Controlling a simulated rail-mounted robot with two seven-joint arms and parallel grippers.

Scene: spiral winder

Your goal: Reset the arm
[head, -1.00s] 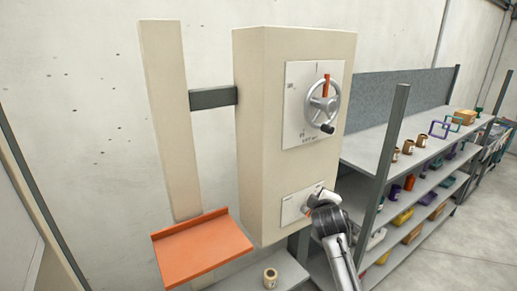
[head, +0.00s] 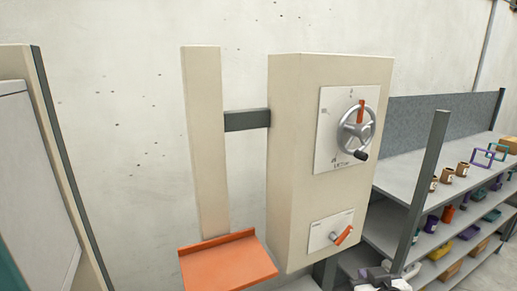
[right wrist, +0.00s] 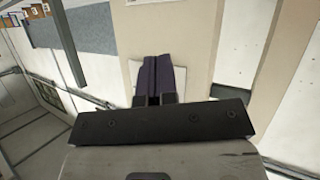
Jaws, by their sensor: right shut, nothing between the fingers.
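The spiral winder's tall beige box (head: 300,150) stands against the wall. Its upper plate (head: 330,110) carries a grey handwheel (head: 346,134) with a dark knob and an orange marker at the top. Its lower plate (head: 322,234) carries a small orange-handled lever (head: 343,235), tilted up to the right. My right gripper (head: 384,281) shows only partly at the bottom edge, below and right of the lever and apart from it. In the right wrist view its dark fingers (right wrist: 152,62) are together and empty, in front of the beige box (right wrist: 200,42). My left gripper is out of view.
An orange tray (head: 228,264) sits left of the box, below a beige post (head: 206,150) joined by a dark bar (head: 247,120). Grey shelving (head: 405,180) with cups and coloured items stands at the right. Bare wall fills the gap at the left.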

